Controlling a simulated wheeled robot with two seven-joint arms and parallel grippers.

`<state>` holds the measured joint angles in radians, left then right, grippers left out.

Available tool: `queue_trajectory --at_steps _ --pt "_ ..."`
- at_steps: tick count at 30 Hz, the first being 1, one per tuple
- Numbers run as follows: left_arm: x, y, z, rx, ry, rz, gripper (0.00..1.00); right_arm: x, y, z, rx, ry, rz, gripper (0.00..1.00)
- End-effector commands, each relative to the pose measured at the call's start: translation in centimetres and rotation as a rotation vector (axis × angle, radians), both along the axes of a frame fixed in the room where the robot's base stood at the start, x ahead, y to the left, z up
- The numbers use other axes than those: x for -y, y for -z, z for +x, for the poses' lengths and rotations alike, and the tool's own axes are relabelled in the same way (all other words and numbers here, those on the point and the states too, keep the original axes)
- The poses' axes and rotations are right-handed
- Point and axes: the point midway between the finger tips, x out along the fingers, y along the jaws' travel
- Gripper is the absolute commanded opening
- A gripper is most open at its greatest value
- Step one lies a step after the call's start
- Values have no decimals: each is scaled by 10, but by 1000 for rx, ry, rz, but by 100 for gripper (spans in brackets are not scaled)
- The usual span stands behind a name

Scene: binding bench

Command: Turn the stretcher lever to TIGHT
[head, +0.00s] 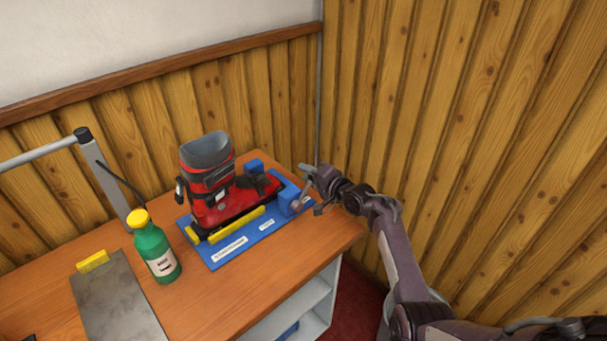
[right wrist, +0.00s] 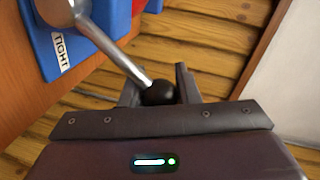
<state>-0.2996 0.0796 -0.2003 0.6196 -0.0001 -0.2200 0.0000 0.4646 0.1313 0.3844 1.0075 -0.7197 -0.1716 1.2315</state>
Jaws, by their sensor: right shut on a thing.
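The stretcher is a blue base (head: 226,254) with a red and black ski boot (head: 212,190) on it, on the bench. A metal lever (right wrist: 124,64) with a black ball knob (right wrist: 160,92) runs from a round hub at the base's right end. My right gripper (head: 321,195) is at that end, and in the right wrist view its fingers (right wrist: 160,88) are closed around the knob. The TIGHT label (right wrist: 61,53) is on the blue base beside the hub, to the left of the lever. The lever is small and partly hidden in the head view. My left gripper is out of view.
A green bottle with a yellow cap (head: 154,250) stands left of the base. A grey plate (head: 118,300) with a yellow block lies at the bench's left. A wood-panelled wall (head: 460,120) rises behind and right of my right arm.

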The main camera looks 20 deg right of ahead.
Motion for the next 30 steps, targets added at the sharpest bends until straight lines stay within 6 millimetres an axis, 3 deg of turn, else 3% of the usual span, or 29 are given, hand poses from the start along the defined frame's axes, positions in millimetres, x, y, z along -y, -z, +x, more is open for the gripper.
queue_trajectory --at_steps 10,26,27,30 --pt "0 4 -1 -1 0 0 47 8 11 3 -50 0 122 0" --pt "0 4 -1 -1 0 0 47 9 13 3 -56 -1 139 0" --pt "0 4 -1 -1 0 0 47 9 13 3 -56 -1 139 34" --pt "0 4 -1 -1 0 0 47 9 12 3 -54 -1 139 47"
